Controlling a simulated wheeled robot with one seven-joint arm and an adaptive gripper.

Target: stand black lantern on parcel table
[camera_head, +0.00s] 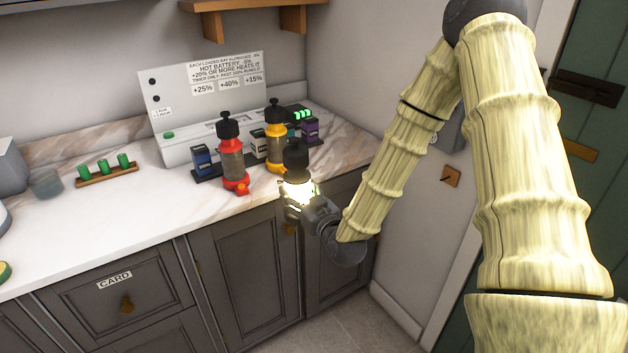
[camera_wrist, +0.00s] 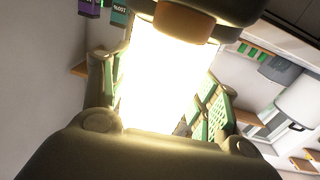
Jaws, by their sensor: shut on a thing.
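The black lantern (camera_head: 296,158) is lit, with a black cap and a bright glowing body. My gripper (camera_head: 298,194) is shut on it and holds it upright or nearly so, in front of the counter's front edge. In the wrist view the glowing lantern body (camera_wrist: 165,85) sits between the two green-padded fingers of my gripper (camera_wrist: 162,100). The lantern's base is hidden by the gripper and the glare. I cannot make out the parcel table in either view.
The marble counter (camera_head: 110,228) holds a red lantern (camera_head: 232,160), a yellow lantern (camera_head: 276,135), a blue battery (camera_head: 202,160) and a purple battery (camera_head: 310,130) by a charger panel (camera_head: 210,90). Green cells stand in a wooden rack (camera_head: 107,175) at left. A wooden shelf (camera_head: 250,5) is above.

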